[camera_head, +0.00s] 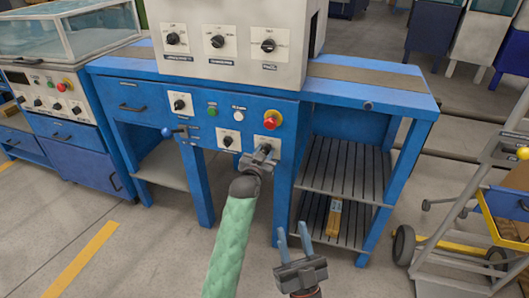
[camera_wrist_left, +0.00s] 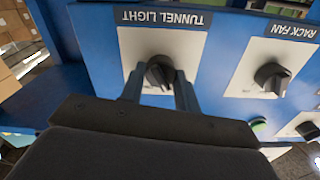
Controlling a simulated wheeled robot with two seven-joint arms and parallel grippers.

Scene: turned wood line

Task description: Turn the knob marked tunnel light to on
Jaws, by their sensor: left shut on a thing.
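The tunnel light knob (camera_wrist_left: 160,74) is a dark round knob on a white plate, under an upside-down TUNNEL LIGHT label (camera_wrist_left: 165,18) in the left wrist view. My left gripper (camera_wrist_left: 160,90) has a finger on either side of the knob and is shut on it. In the head view my left gripper (camera_head: 264,153) is at the lower right of the blue control panel and largely covers this knob. I cannot read the knob's setting. My right gripper (camera_head: 294,236) is open and empty, low in front of the shelves.
The rack fan knob (camera_wrist_left: 271,78) is beside it on its own plate. A red button (camera_head: 271,119) sits above my left gripper. A blue-tipped lever (camera_head: 169,132) sticks out at the panel's left. A yellow-and-grey cart (camera_head: 480,215) stands at the right.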

